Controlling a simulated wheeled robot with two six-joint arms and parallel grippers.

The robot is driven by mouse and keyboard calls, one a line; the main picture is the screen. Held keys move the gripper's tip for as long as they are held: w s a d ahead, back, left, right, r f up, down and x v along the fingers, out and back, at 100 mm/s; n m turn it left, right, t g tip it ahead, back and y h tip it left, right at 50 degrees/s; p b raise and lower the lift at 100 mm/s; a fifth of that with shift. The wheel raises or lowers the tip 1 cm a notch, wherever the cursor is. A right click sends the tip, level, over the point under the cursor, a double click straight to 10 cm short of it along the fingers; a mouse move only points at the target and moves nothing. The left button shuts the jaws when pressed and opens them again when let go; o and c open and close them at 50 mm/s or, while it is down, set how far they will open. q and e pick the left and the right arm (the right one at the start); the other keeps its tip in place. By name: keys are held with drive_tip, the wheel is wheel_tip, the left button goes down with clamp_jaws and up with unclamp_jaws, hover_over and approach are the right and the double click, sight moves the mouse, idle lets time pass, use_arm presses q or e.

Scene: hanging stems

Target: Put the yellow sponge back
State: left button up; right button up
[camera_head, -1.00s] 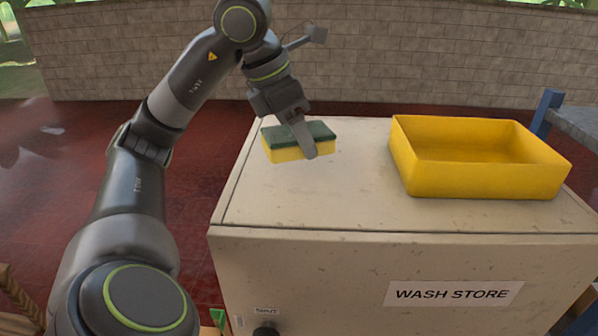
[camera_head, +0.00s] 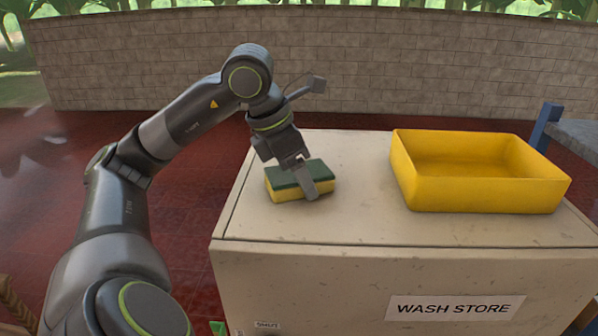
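The yellow sponge (camera_head: 285,194) has a green top layer and lies level at the left part of the cabinet top (camera_head: 350,215). My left gripper (camera_head: 305,178) comes down over it from above, with one finger across the sponge's near side; the other finger is hidden behind it. The gripper appears shut on the sponge. The sponge is at or just above the cabinet top; I cannot tell whether it touches. My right gripper is out of view.
An empty yellow tray (camera_head: 478,196) stands on the right of the cabinet top, with clear surface between it and the sponge. The cabinet front bears a "WASH STORE" label (camera_head: 455,308). A blue post (camera_head: 546,126) stands at the right, a brick wall (camera_head: 330,60) behind.

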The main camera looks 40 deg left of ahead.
use_arm(q)
drive_tip(key=shift+o, duration=1.4)
drive_tip(key=shift+r, duration=0.1)
drive_tip(key=v, duration=1.2)
drive_tip(key=shift+b, duration=0.35)
drive_tip(key=shift+a, duration=0.1)
